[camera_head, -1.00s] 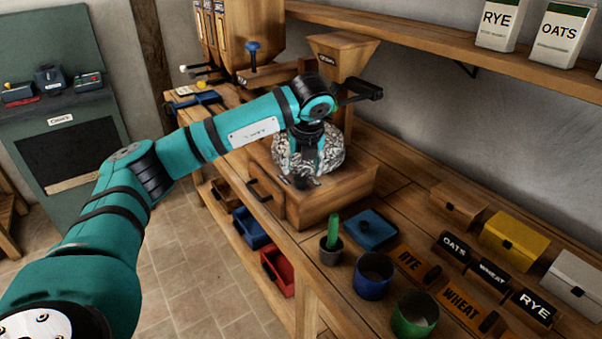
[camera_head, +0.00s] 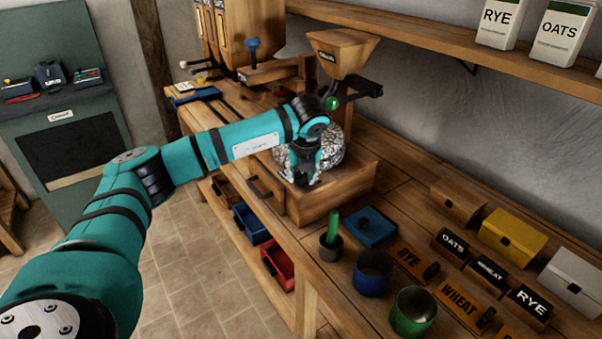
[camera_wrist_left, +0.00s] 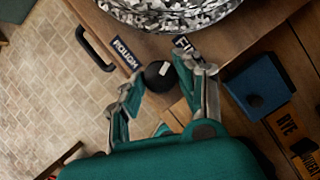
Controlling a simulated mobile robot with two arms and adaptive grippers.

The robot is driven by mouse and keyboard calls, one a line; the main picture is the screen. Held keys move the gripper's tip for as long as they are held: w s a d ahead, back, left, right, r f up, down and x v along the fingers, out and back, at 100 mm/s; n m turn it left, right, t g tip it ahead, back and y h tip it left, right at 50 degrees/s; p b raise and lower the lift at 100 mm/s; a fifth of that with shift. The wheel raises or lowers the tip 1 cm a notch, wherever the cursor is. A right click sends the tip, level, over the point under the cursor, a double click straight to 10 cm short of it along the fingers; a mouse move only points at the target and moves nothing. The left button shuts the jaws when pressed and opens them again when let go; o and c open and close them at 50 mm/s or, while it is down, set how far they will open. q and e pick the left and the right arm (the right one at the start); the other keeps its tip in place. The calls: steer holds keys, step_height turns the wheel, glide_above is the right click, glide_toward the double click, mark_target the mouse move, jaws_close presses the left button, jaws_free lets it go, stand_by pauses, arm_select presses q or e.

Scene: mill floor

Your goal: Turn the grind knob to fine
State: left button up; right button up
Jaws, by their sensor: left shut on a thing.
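The grind knob (camera_wrist_left: 157,77) is a round black knob with a white mark on the front of the wooden mill (camera_head: 328,198). Its mark sits on its upper right side in the left wrist view. A ROUGH label (camera_wrist_left: 125,54) is to its upper left. A label starting "FI" (camera_wrist_left: 183,43) is to its upper right, partly covered by a finger. My left gripper (camera_wrist_left: 161,79) is shut on the knob, one finger at each side. In the head view the left gripper (camera_head: 303,181) points down at the mill's front, and the knob is hidden there. My right gripper is not in view.
A camouflage-patterned round part (camera_head: 330,152) sits on the mill under a hopper (camera_head: 342,48). A blue box (camera_head: 370,227), a pot (camera_head: 331,248) and cups stand to the right along the bench.

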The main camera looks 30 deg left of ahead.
arm_select(q)
steer(key=c, duration=0.3)
steer(key=m+b, duration=0.2)
steer(key=shift+a+f+t+h+b, duration=0.1)
steer(key=shift+f+t+h+b, duration=0.2)
steer(key=shift+t+b, duration=0.1)
steer(key=shift+r+m+h+b, duration=0.3)
steer(key=shift+m+b, duration=0.15)
steer(key=shift+m, duration=0.65)
steer(key=o, duration=1.1)
steer(key=shift+r, duration=0.1)
steer(key=v, duration=1.2)
steer(key=shift+s, duration=0.15)
